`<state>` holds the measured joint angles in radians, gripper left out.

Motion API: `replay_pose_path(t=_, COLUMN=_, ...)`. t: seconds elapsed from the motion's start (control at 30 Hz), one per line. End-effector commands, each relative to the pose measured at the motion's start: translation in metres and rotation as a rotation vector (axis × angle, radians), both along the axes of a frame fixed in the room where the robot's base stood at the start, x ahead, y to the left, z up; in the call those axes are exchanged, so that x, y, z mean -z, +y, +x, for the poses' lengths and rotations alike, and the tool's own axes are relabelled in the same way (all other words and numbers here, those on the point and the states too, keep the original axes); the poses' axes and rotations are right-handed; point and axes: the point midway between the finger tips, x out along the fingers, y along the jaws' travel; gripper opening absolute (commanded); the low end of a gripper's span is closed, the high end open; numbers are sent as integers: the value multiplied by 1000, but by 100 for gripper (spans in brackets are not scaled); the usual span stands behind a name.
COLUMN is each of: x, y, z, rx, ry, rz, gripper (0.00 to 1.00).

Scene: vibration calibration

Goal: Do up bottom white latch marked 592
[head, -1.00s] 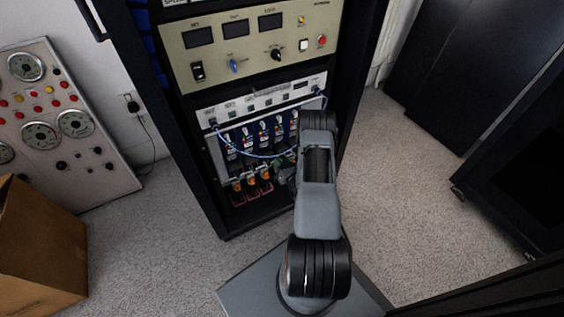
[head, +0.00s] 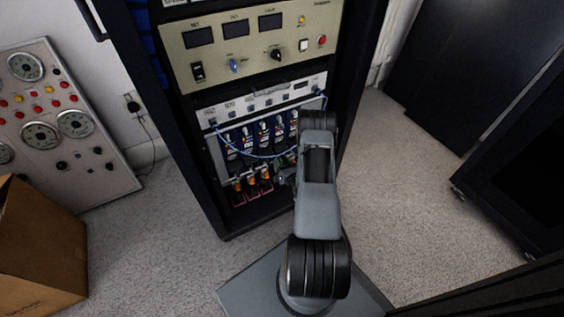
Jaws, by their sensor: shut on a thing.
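The module with the latches (head: 222,160) sits low in the black rack, below a white strip of small labelled parts. Its front has a row of blue-and-white parts (head: 248,138), and several orange-tipped parts (head: 252,183) hang under its lower edge. The number 592 is too small to read, and I cannot pick out that latch. My gripper (head: 284,178) is at the module's lower right, mostly hidden by my own arm. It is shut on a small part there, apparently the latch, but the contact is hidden.
A blue cable (head: 262,156) loops across the module front close to my gripper. The rack's black side posts (head: 190,150) flank the opening. A cardboard box (head: 40,250) and a gauge panel (head: 60,130) stand at left.

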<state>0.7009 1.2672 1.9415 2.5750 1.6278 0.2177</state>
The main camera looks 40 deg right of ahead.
Motion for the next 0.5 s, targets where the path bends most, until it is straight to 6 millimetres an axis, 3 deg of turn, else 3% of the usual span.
replay_pose_path(t=0.07, x=1, y=0, z=-1, rx=2, ry=1, rz=1, gripper=5)
replay_pose_path(t=0.1, x=1, y=0, z=-1, rx=2, ry=1, rz=1, gripper=31)
replay_pose_path(t=0.33, x=0, y=0, z=0, rx=1, ry=1, rz=0, gripper=53)
replay_pose_path(t=0.5, x=0, y=0, z=0, rx=1, ry=0, rz=0, gripper=53)
